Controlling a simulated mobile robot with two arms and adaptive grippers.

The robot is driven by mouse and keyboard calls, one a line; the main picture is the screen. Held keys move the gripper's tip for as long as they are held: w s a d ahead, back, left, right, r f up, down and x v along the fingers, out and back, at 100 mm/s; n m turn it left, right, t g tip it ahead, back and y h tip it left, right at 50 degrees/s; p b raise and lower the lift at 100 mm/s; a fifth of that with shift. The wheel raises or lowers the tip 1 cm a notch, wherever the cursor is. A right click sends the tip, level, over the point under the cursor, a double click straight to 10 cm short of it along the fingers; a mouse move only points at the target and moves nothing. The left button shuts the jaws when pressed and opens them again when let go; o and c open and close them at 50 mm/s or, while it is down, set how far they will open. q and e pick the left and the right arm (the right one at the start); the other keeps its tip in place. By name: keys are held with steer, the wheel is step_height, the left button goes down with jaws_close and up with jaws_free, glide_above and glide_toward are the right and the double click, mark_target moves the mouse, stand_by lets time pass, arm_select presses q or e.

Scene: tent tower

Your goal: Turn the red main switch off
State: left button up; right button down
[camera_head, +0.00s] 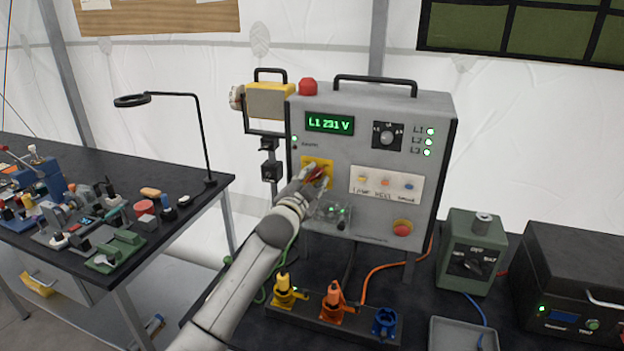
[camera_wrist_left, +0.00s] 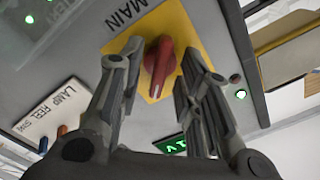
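The red main switch (camera_head: 318,172) is a rotary knob on a yellow plate (camera_head: 308,161) on the front of a grey power cabinet (camera_head: 365,105). My left gripper (camera_head: 316,178) is at the switch and partly covers it. In the left wrist view the red knob (camera_wrist_left: 159,66) stands between the two fingers of my left gripper (camera_wrist_left: 157,78), with the word MAIN beside the plate. The fingers are open, with a gap visible on each side of the knob. The cabinet display (camera_head: 330,123) reads L1 231 V. My right gripper is not in view.
A red mushroom button (camera_head: 402,229) and a white panel (camera_head: 386,185) with small coloured controls sit right of the switch. Yellow, orange and blue connectors (camera_head: 331,300) stand in front below. A green box (camera_head: 470,252) stands at right; a cluttered bench (camera_head: 190,215) at left.

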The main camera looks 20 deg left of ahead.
arm_select(q)
steer(key=shift+c, duration=0.2)
jaws_close()
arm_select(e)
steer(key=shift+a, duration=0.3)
arm_select(q)
steer(key=shift+n, duration=0.3)
steer(key=n, duration=0.3)
steer(key=shift+n, duration=0.3)
steer(key=n+p, duration=0.1)
steer(key=n, duration=0.3)
steer(key=shift+n, duration=0.3)
steer(key=n+p, duration=0.1)
steer(key=n, duration=0.4)
steer(key=shift+f+n+p, duration=0.1)
steer(key=shift+n+p, duration=0.5)
steer(key=shift+n, duration=1.4)
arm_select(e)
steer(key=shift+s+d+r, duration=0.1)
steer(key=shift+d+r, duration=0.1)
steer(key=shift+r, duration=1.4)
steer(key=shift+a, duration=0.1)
